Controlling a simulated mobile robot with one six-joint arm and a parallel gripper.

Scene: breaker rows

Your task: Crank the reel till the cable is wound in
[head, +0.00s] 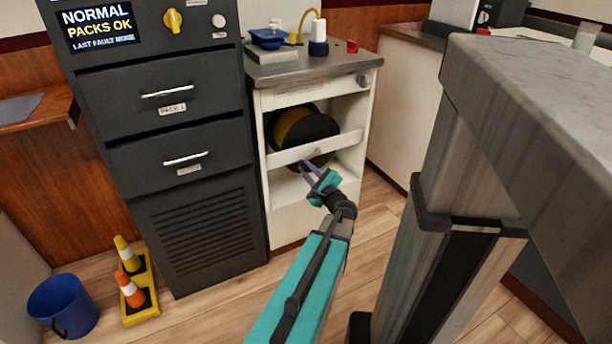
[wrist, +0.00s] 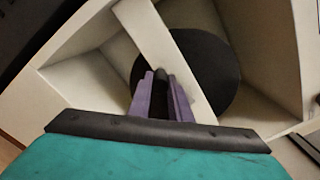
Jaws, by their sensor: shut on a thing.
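The reel (head: 304,131) sits inside a white open-fronted cabinet (head: 265,190). It has a dark disc and a yellow band of wound cable showing at its left. A white crossbar (head: 325,148) runs in front of its lower part. My gripper (head: 308,168) reaches to the cabinet front, just below the crossbar. In the wrist view, the dark disc (wrist: 212,75) lies behind the crossbar, and my gripper's purple fingers (wrist: 162,92) are shut on a small dark knob or handle (wrist: 161,74). The rest of the crank is hidden by the crossbar and fingers.
A dark cabinet with drawers (head: 180,120) stands close at the left. A grey post (head: 455,190) and slab (head: 535,110) fill the right. A blue bucket (head: 65,305) and small cones (head: 130,288) stand on the floor at left.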

